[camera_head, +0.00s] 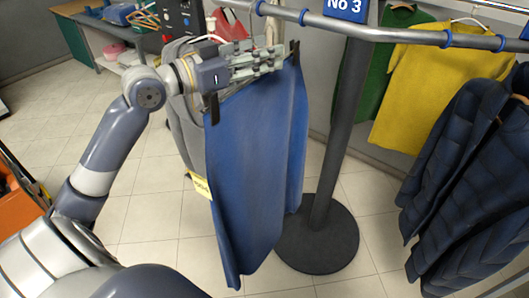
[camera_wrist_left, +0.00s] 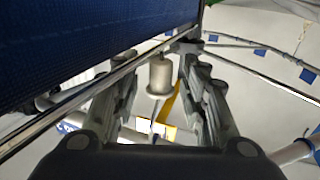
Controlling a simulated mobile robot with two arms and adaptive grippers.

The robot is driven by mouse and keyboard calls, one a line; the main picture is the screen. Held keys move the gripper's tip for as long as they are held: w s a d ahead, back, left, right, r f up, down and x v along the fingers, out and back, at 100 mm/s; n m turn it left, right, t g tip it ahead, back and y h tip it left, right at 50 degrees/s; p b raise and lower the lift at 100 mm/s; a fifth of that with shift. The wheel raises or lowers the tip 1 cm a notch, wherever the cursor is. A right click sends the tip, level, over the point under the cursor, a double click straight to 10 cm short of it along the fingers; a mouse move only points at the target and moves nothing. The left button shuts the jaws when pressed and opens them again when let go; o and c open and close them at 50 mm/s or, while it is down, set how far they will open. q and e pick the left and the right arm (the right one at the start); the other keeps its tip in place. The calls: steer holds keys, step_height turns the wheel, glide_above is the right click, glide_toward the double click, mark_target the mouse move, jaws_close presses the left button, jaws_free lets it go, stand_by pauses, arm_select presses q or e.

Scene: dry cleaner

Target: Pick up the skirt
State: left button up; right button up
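The blue skirt (camera_head: 255,150) hangs from a clip hanger in the middle of the head view, with a dark clip at each upper corner. A yellow tag (camera_head: 201,185) shows at its left edge. My left gripper (camera_head: 270,62) is at the skirt's top edge, its fingers pointing right along the hanger and covering part of it. In the left wrist view the fingers (camera_wrist_left: 165,55) are apart. The hanger's metal bar (camera_wrist_left: 75,108) runs across the left finger, with the blue skirt (camera_wrist_left: 80,40) above it. Whether the fingers touch the hanger is unclear. My right gripper is not in view.
A grey rail (camera_head: 400,35) with blue rings and a "No 3" sign (camera_head: 345,8) runs above. Its post stands on a round dark base (camera_head: 318,240). A yellow top (camera_head: 415,85) and dark jacket (camera_head: 470,180) hang at right. A grey garment is behind the skirt.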

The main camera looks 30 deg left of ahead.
arm_select(q)
steer(key=c, duration=0.9)
jaws_close()
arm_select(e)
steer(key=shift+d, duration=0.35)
arm_select(q)
steer(key=shift+r, duration=0.15)
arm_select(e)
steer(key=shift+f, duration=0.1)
arm_select(q)
steer(key=shift+r+b, duration=0.6)
steer(key=shift+r, duration=0.9)
steer(key=shift+s+b, duration=0.3)
steer(key=shift+b, duration=0.05)
steer(key=s+d+r+b, duration=0.1)
steer(key=s+b, duration=0.6)
steer(key=s, duration=0.8)
steer(key=shift+d+r+b, duration=0.3)
steer(key=shift+d+r, duration=0.05)
steer(key=shift+d, duration=0.15)
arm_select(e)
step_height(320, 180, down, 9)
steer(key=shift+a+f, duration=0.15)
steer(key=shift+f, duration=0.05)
arm_select(q)
steer(key=shift+s, duration=0.15)
